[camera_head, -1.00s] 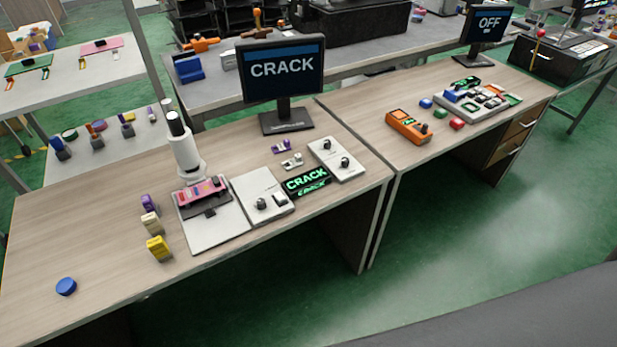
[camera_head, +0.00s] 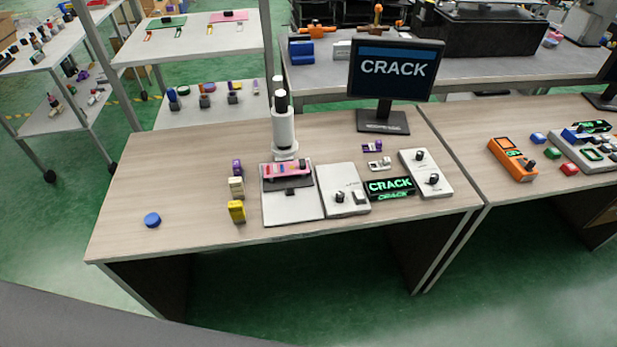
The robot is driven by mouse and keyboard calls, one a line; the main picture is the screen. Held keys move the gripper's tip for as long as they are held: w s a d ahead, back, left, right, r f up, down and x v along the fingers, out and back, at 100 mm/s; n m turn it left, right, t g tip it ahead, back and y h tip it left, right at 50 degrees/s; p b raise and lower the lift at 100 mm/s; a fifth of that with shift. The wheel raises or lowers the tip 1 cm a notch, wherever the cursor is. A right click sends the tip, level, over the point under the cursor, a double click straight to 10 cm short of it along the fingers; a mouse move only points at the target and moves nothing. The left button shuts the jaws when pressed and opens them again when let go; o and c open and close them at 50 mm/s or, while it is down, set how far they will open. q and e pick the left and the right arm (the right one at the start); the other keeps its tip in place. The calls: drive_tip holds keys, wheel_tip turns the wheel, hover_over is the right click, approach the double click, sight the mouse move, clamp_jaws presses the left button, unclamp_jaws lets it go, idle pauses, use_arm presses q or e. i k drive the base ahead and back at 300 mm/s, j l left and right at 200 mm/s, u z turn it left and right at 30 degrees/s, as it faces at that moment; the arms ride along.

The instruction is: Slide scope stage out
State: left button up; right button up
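The white microscope (camera_head: 283,130) stands upright on the left desk. Its pale base plate (camera_head: 292,208) lies at its foot, near the desk's front edge. The scope stage (camera_head: 286,189), a dark piece, sits on this base. A pink board (camera_head: 285,171) with small parts lies across it, just in front of the column. How far out the stage sits is too small to tell. Neither of my grippers shows in the view.
Control boxes (camera_head: 342,189) with knobs and a green CRACK display (camera_head: 391,187) are right of the microscope. Purple, cream and yellow blocks (camera_head: 237,211) and a blue disc (camera_head: 152,220) are left. A CRACK monitor (camera_head: 395,70) stands behind. The desk's left part is mostly clear.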

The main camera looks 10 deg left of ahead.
sight(287, 176)
drive_tip(key=i+l, duration=0.1)
drive_tip(key=l, duration=0.3)
drive_tip(key=i+l+u, duration=0.1)
drive_tip(key=l, duration=0.3)
drive_tip(key=i+l, duration=0.15)
drive_tip(key=l, duration=0.3)
